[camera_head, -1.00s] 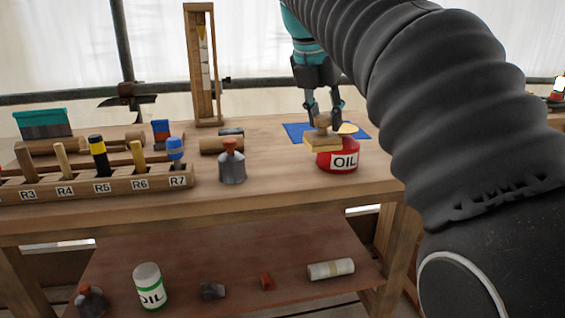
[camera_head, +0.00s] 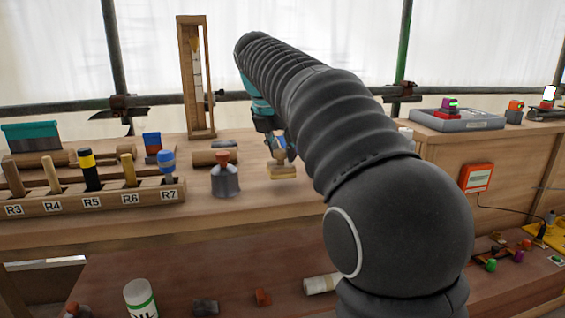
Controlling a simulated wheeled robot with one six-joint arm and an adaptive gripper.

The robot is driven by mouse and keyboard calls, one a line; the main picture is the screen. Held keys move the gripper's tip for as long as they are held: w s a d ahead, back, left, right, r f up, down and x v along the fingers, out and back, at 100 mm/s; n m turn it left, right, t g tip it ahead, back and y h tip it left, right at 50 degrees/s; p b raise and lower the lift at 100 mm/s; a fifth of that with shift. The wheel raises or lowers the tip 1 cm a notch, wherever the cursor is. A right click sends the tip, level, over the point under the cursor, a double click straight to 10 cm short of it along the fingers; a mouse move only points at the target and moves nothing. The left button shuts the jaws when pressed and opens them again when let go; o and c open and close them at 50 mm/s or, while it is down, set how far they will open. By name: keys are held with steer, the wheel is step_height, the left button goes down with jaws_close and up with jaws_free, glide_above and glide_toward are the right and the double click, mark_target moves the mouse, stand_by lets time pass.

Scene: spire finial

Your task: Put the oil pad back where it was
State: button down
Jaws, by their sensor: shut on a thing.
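The oil pad (camera_head: 283,172), a pale wooden block with a handle on top, is in my gripper (camera_head: 277,150). My gripper is shut on its handle and points down. The pad is over or on the workbench top (camera_head: 230,208), just right of a grey bottle with a red-brown cap (camera_head: 225,178). I cannot tell whether its underside touches the wood.
A wooden rack (camera_head: 90,200) with several tools in slots labelled R3 to R7 stands at the left. A tall wooden frame (camera_head: 197,80) stands behind. Bare bench shows in front of the bottle.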

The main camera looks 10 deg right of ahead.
steer(key=shift+f, duration=1.4)
steer(key=c, duration=0.8)
jaws_free()
steer(key=p+v, duration=0.2)
steer(key=v, duration=1)
steer(key=s+d+f+m+t+y, duration=0.2)
steer(key=s+d+f+m+y, duration=0.1)
steer(key=s+f+m, duration=2.3)
steer(key=shift+s+f+m, duration=0.4)
steer(key=shift+s+m, duration=0.1)
steer(key=shift+s, duration=0.25)
